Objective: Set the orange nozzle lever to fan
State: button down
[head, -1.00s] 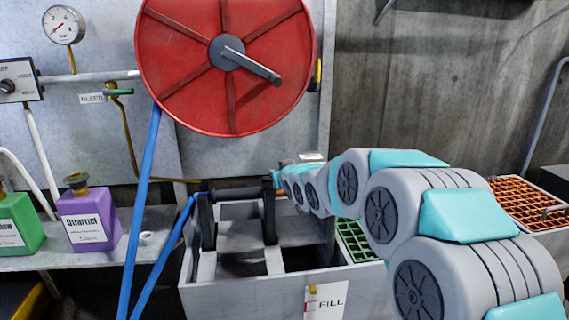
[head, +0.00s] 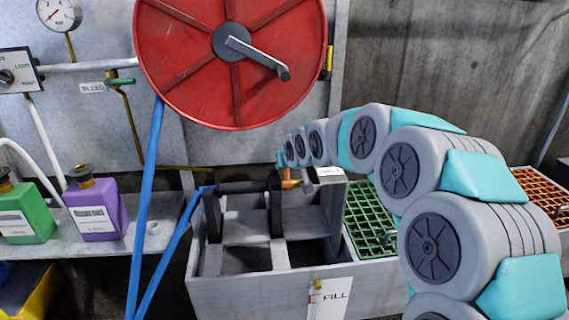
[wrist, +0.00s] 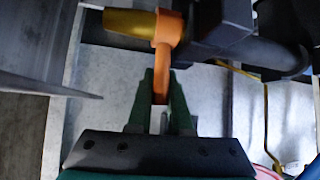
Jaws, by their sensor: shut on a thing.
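The orange nozzle lever (wrist: 161,75) hangs down from an orange collar between the green fingers of my gripper (wrist: 162,92) in the wrist view. My gripper is shut on it. A brass tip (wrist: 130,23) sticks out left of the collar, and the dark nozzle body (wrist: 215,25) lies to its right. In the head view the orange and brass nozzle end (head: 289,183) shows at the right end of the dark lance (head: 245,187), which rests across black supports. My arm hides most of the gripper there. I cannot read any fan marking.
A grey tank (head: 235,290) with a FILL tag stands below the lance. A blue hose (head: 150,200) runs up to the red reel (head: 180,70). Green grating (head: 370,220) lies right of the tank. Purple (head: 97,210) and green (head: 27,212) jugs stand on a shelf at left.

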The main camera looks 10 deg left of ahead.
jog(key=shift+f, duration=0.1)
jog(key=c, duration=0.8)
grip_release()
jog(key=shift+c, duration=0.2)
jog(key=shift+s, duration=0.1)
jog(key=v, duration=0.7)
jog(key=shift+s+r+b, duration=0.2)
jog(key=shift+r+b, duration=0.1)
jog(key=shift+b, duration=0.1)
jog(key=shift+d, duration=0.1)
